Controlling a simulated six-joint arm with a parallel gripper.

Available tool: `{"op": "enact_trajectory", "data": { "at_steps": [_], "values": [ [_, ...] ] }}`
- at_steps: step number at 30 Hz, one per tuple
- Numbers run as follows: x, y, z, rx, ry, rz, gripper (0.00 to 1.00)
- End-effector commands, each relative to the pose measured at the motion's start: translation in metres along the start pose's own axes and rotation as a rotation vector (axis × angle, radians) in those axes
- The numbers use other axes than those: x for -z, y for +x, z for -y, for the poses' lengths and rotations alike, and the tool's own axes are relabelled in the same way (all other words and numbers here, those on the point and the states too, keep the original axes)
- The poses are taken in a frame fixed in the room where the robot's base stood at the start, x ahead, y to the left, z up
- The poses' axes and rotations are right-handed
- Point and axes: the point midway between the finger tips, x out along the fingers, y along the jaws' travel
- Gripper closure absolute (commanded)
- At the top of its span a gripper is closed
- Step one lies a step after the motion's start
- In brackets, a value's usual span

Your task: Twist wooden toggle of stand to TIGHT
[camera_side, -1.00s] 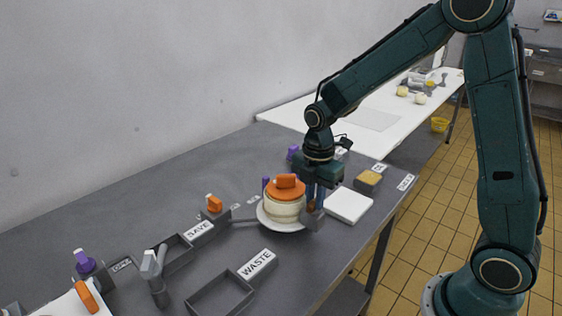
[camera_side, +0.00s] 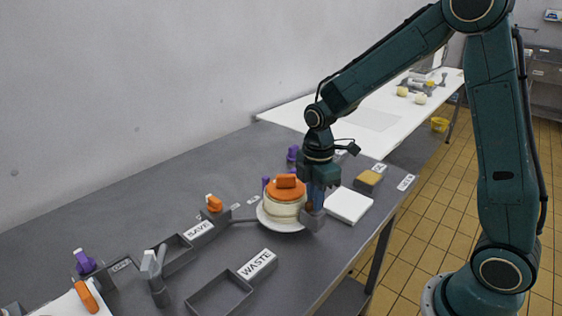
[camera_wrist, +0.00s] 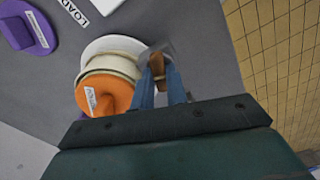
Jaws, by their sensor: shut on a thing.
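The stand (camera_side: 312,222) is a small grey block at the edge of the white plate, right of the cheese-like stack. Its wooden toggle (camera_wrist: 158,68) is brown and sits between my blue fingers in the wrist view. My gripper (camera_side: 314,207) points down over the stand, and it also shows in the wrist view (camera_wrist: 162,84). It is shut on the wooden toggle. In the side view my fingers hide the toggle. No TIGHT marking is readable, so the toggle's setting cannot be told.
The cream stack (camera_side: 284,208) with an orange lid (camera_side: 285,190) stands close left of my fingers on a white plate (camera_side: 264,219). A white slab (camera_side: 348,205) lies to the right. WASTE (camera_side: 220,297) and SAVE (camera_side: 172,252) trays are toward the front left.

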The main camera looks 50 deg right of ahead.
Motion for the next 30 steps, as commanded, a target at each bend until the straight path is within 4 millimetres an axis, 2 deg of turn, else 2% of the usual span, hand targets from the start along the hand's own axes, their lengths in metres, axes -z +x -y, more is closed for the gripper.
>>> {"op": "enact_trajectory", "data": {
  "at_steps": [30],
  "values": [
    [-0.0002,-0.0012,-0.0005,-0.002,0.964,-0.001,1.00]
  ]
}}
